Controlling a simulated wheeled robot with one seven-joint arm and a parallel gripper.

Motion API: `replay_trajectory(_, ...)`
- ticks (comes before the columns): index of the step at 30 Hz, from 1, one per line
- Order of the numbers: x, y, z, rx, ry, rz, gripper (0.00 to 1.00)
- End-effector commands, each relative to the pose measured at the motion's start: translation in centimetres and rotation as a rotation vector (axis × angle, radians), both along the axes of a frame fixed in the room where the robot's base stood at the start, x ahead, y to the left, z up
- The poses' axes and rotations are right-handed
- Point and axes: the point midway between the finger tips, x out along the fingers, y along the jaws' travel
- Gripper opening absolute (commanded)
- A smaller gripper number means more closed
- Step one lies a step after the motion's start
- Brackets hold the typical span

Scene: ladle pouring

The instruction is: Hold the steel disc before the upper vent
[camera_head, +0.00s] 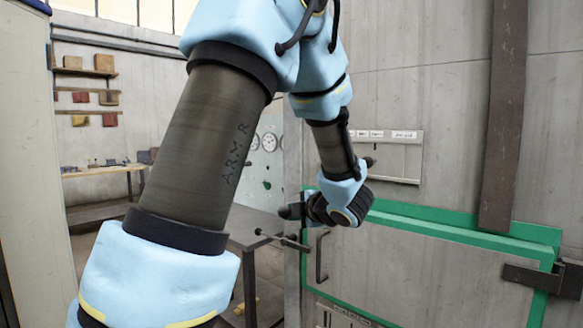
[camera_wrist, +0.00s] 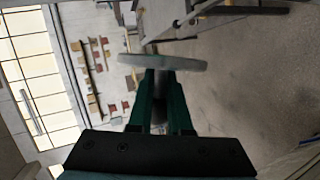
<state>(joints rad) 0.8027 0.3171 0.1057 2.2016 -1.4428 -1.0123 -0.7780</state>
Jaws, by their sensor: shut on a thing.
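In the wrist view, my gripper (camera_wrist: 160,76) has two dark green fingers, closed on the steel disc (camera_wrist: 162,62). The disc is pale grey and seen nearly edge-on, lying across the fingertips. In the head view, my wrist and hand are in front of the green-framed panel, near its upper left corner. The fingers and disc cannot be made out clearly there. I cannot pick out the upper vent in either view.
The green-framed panel (camera_head: 400,262) has a dark handle (camera_head: 321,256) on its left and a dark latch (camera_head: 542,279) on its right. A vertical dark beam (camera_head: 503,120) stands above it. A label strip (camera_head: 391,134) is on the wall. A workbench (camera_head: 108,172) stands far left.

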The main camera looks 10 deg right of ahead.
Motion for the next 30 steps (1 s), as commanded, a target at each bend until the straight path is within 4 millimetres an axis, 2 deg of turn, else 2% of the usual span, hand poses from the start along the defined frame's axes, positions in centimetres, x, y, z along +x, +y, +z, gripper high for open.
replay_trajectory(1,-0.4,-0.2,3.0,-0.047,-0.046,0.017,0.0)
replay_trajectory(3,-1.1,-0.1,6.0,-0.09,-0.09,0.032,0.0)
replay_trajectory(6,-2.0,0.0,9.5,-0.131,-0.134,0.039,0.0)
replay_trajectory(10,-2.9,0.1,12.1,-0.16,-0.162,0.037,0.0)
replay_trajectory(17,-2.9,-0.3,13.1,-0.166,-0.17,0.035,0.0)
replay_trajectory(30,-0.2,-3.1,13.1,-0.165,-0.17,0.033,0.0)
